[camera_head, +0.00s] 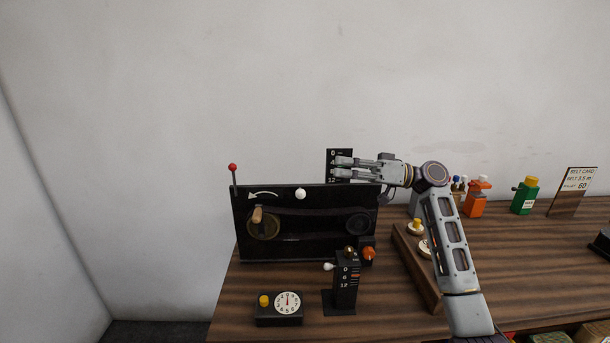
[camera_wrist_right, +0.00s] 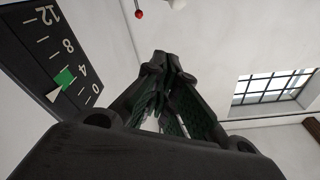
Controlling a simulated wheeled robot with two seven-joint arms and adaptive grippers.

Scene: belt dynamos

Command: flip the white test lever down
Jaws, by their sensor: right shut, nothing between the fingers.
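A white ball knob (camera_head: 300,193) shows at the top edge of the black belt panel (camera_head: 290,248), and a white knob at the top of the wrist view (camera_wrist_right: 177,4) may be the same one. Another white knob (camera_head: 328,266) sticks out left from a small black post (camera_head: 345,290) marked 0, 6, 12. I cannot tell for sure which is the test lever. My right gripper (camera_head: 338,167) is shut and empty, right of and above the ball knob and apart from it, in front of a black scale (camera_head: 332,154). Its fingers (camera_wrist_right: 172,60) meet in the wrist view.
A red-knobbed rod (camera_head: 233,170) stands at the panel's left. A hand crank (camera_head: 257,215) is on the panel. A dial box (camera_head: 280,309) sits in front. Orange (camera_head: 475,203) and green (camera_head: 524,197) containers stand right, beside a belt card (camera_head: 573,190).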

